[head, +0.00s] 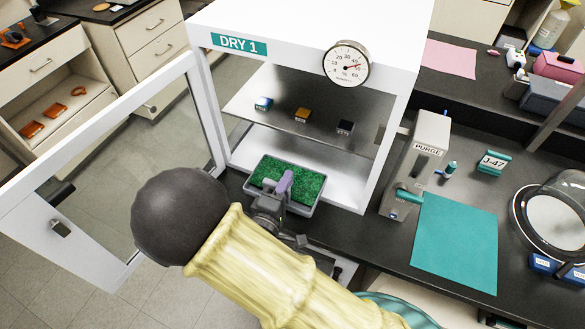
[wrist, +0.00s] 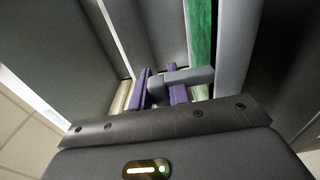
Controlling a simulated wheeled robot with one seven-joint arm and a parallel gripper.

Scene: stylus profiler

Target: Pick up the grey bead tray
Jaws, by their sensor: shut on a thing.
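The grey bead tray (head: 315,200), filled with green beads, sits at the open front of the white dry cabinet, below its shelf. The tray's grey wall also shows in the wrist view (wrist: 235,50), with a strip of green beads beside it. My gripper (head: 284,184) reaches the tray's near side. In the wrist view its purple fingers (wrist: 161,88) are closed around a grey bar that joins the tray. My arm hides part of the tray's near edge. I cannot tell whether the tray is raised off the surface under it.
The cabinet (head: 290,22) marked DRY 1 has its door (head: 100,120) swung open to the left. Small labelled blocks stand on its shelf (head: 290,112). A purge unit (head: 422,150) stands close on the right. A teal mat (head: 455,243) lies bare on the dark bench.

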